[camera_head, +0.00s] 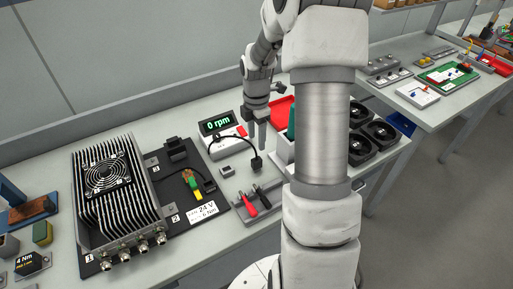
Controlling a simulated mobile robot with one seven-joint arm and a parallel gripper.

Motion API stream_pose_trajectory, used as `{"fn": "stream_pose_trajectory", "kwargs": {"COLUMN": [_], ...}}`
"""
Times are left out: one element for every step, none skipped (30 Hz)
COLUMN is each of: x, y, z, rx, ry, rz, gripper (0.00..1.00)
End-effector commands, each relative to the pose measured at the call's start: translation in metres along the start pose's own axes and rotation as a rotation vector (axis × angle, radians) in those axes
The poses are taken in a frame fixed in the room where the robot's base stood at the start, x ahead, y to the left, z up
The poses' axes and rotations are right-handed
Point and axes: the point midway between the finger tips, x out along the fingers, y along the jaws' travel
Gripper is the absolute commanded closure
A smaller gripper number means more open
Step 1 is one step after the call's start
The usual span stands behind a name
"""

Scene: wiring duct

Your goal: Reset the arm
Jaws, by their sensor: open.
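My arm rises through the middle of the head camera view and hides part of the bench behind it. My gripper (258,146) hangs at the arm's far end, pointing down over the workbench (225,240). Its fingers are small here, and I see nothing held between them. A black round-ended piece (256,163) with a cable is below the fingertips; I cannot tell how large the gap is.
A finned unit with a fan (112,185) stands on a dark board at left. A red-handled tool (249,205) lies in front of the gripper. A red tray (283,112) and black fans (377,132) are at right. A second bench (425,112) extends right.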

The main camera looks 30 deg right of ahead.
Motion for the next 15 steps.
{"fn": "stream_pose_trajectory", "kwargs": {"x": [-0.007,-0.010,-0.013,-0.015,-0.016,-0.017,-0.018,-0.018,-0.018,-0.018,-0.018,-0.018,-0.018,-0.018,-0.018], "y": [0.000,0.000,0.000,0.000,0.000,0.000,0.000,0.000,0.000,0.000,0.000,0.000,0.000,0.000,0.000], "z": [0.000,0.000,0.000,0.000,-0.001,-0.001,-0.001,-0.001,-0.001,-0.001,-0.001,-0.001,-0.001,-0.001,-0.001], "rx": [0.000,0.000,-0.001,-0.001,-0.001,-0.001,-0.001,-0.001,-0.001,-0.001,-0.001,-0.001,-0.001,-0.001,-0.001], "ry": [0.000,0.000,0.000,0.000,0.001,0.001,0.001,0.001,0.001,0.001,0.001,0.001,0.001,0.001,0.001], "rz": [0.001,0.002,0.001,0.001,0.000,-0.001,-0.001,-0.001,-0.001,-0.001,-0.001,-0.001,-0.001,-0.001,-0.001], "gripper": [0.41,0.41,0.41,0.41,0.41,0.41,0.41,0.41,0.41,0.41,0.41,0.41,0.41,0.41,0.41]}}
